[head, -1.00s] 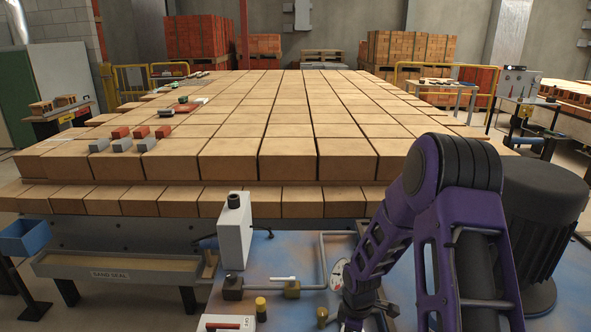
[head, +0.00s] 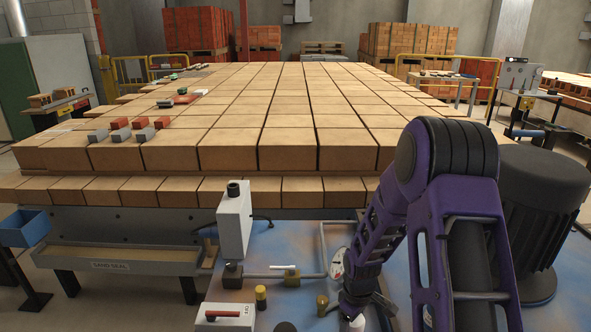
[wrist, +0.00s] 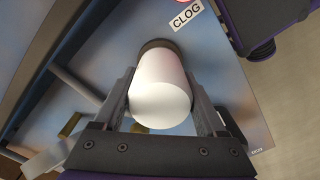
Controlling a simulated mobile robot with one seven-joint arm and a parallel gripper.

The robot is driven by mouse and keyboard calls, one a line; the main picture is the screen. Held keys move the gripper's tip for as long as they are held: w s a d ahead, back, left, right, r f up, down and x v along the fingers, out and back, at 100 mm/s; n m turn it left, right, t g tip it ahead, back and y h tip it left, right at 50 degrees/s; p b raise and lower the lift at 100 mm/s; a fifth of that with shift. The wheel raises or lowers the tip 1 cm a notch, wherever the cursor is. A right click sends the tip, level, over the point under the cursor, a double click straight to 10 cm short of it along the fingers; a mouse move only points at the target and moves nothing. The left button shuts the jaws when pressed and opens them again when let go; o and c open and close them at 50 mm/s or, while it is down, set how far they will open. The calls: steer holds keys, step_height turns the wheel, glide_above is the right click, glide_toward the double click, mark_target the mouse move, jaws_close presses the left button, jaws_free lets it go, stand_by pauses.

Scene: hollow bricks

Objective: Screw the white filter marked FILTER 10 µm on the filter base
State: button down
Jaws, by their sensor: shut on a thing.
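A white cylinder, the filter (wrist: 160,98), fills the middle of the wrist view. My gripper (wrist: 160,80) is shut on it, one finger on each side. A dark ring (wrist: 158,44) shows at the cylinder's far end; I cannot tell whether it is the filter's rim or the filter base. The FILTER 10 µm marking is not readable. In the head view my gripper (head: 358,308) points down at the bottom edge, with a bit of white under it. The filter base is not clearly seen there.
A blue panel (head: 300,240) carries pipes, brass fittings (head: 291,278), a round gauge (head: 337,263) and a pale box (head: 234,222). A CLOG label (wrist: 187,14) is near the filter. A dark drum (head: 545,220) stands right of my arm. Stacked bricks (head: 290,130) fill the back.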

steer(key=shift+w, duration=0.1)
steer(key=shift+m+b, duration=0.3)
steer(key=shift+m, duration=1.2)
steer(key=shift+m+b, duration=0.45)
steer(key=shift+m, duration=0.95)
steer(key=shift+m, duration=1.4)
